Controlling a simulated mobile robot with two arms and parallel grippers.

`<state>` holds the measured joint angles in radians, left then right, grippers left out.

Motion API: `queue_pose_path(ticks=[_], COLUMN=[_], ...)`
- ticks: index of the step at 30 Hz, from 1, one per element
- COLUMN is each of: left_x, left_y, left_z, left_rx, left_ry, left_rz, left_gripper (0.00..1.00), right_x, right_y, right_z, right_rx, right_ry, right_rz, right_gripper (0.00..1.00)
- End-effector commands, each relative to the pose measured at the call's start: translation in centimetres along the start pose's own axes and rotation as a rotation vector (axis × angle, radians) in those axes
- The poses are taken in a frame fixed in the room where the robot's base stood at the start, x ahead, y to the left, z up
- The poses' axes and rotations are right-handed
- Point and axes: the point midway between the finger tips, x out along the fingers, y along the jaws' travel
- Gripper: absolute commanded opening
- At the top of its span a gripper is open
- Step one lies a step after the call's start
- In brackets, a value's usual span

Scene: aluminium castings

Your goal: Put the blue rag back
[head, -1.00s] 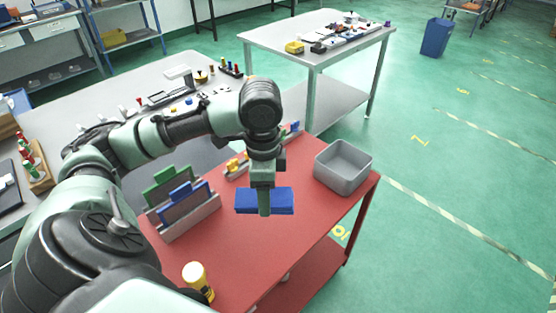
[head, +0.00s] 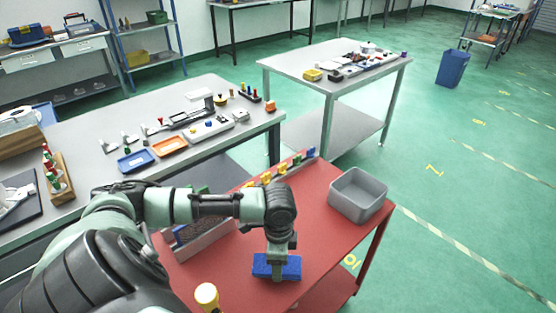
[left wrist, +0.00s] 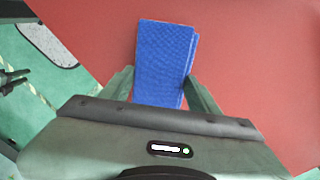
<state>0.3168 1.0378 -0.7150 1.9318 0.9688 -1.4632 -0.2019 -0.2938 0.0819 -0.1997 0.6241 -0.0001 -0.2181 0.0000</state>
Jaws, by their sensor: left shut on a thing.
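My left gripper (head: 278,272) is shut on the blue rag (head: 263,264), a flat folded blue block, over the near part of the red cart top (head: 325,225). The left wrist view shows the rag (left wrist: 165,55) between the two fingers (left wrist: 163,92), sticking out past their tips. I cannot tell whether the rag touches the red top or hangs just above it. My right gripper is not in view.
A grey open bin (head: 358,196) stands at the cart's back right corner. A yellow bottle with a pale cap (head: 206,296) stands at the near left. A strip with several coloured pieces (head: 282,170) lines the back edge. The red top around the rag is clear.

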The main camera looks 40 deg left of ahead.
Motion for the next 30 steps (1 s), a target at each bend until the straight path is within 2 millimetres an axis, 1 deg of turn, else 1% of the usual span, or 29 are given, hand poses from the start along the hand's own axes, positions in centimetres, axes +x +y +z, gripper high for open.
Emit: queue_pose_path(ticks=[1, 3, 9, 10, 11, 12, 23, 26, 30], left_x=[0.9, 1.7, 2.0, 2.0, 2.0, 2.0, 1.7, 0.8, -1.8], left_y=[0.1, 0.1, 0.0, 0.0, 0.0, 0.0, 0.0, -0.1, -0.1], left_z=[0.0, 0.0, 0.0, 0.0, 0.0, 0.0, 0.0, -0.1, -0.1], left_rx=[-0.002, -0.002, 0.000, 0.000, 0.000, 0.000, 0.000, 0.000, 0.001], left_ry=[-0.001, -0.001, 0.000, 0.000, 0.000, 0.000, 0.001, 0.002, 0.004], left_rz=[0.004, 0.002, 0.000, 0.000, 0.000, 0.000, -0.001, -0.002, -0.004], left_gripper=[0.02, 0.02, 0.02, 0.64, 0.72, 0.82, 0.82, 0.82, 0.82], right_x=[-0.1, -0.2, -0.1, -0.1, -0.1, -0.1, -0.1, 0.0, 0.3], right_y=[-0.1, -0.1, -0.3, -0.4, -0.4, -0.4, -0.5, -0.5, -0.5], right_z=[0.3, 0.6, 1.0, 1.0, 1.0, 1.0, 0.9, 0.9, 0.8], right_rx=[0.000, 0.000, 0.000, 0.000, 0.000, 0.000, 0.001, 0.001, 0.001], right_ry=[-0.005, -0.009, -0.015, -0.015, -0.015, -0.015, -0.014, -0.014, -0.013], right_rz=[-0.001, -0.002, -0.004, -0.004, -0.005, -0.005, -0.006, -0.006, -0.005], right_gripper=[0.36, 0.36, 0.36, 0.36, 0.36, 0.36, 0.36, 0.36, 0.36])
